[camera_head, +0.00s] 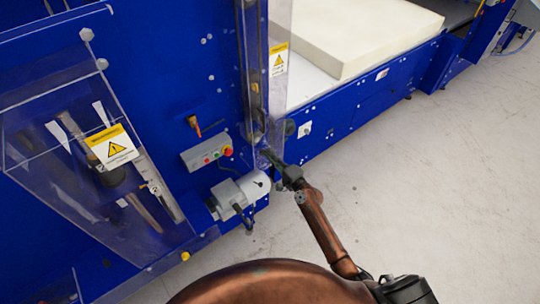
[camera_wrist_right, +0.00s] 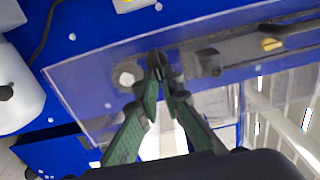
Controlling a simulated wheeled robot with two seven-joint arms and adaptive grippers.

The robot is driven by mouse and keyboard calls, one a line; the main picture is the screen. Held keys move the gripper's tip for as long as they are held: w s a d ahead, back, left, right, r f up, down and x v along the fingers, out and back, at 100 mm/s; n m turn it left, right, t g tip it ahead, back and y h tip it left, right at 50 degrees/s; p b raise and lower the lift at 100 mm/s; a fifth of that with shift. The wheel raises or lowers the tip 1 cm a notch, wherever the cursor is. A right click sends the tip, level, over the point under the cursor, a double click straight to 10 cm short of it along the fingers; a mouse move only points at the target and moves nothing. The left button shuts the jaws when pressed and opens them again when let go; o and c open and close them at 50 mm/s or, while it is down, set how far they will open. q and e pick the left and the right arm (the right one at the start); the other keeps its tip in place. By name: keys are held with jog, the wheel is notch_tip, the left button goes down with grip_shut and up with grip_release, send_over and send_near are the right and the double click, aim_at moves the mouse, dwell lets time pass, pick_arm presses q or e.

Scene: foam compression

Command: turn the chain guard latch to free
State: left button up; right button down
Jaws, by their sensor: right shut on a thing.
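The chain guard is a clear panel (camera_head: 283,28) on the blue machine's corner, with a yellow warning label. In the right wrist view the clear panel (camera_wrist_right: 85,75) spans the picture, with a pale round knob (camera_wrist_right: 127,77) left of my fingers. My right gripper (camera_head: 267,153) reaches the panel's lower end. In the wrist view its green-padded fingers (camera_wrist_right: 163,75) are closed on a small dark piece, which looks like the latch (camera_wrist_right: 157,60). The fingertips hide most of it, so its turn angle cannot be told. My left gripper is not in view.
A grey control box (camera_head: 207,152) with coloured buttons and a grey-white motor (camera_head: 238,194) sit close left of the gripper. A second clear guard (camera_head: 60,115) covers rods at left. A cream foam block (camera_head: 360,35) lies on the bed behind. The floor (camera_head: 440,160) at right is clear.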

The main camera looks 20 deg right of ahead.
jog(key=shift+d, duration=0.1)
jog(key=c, duration=2.1)
grip_release()
jog(key=v, duration=1.2)
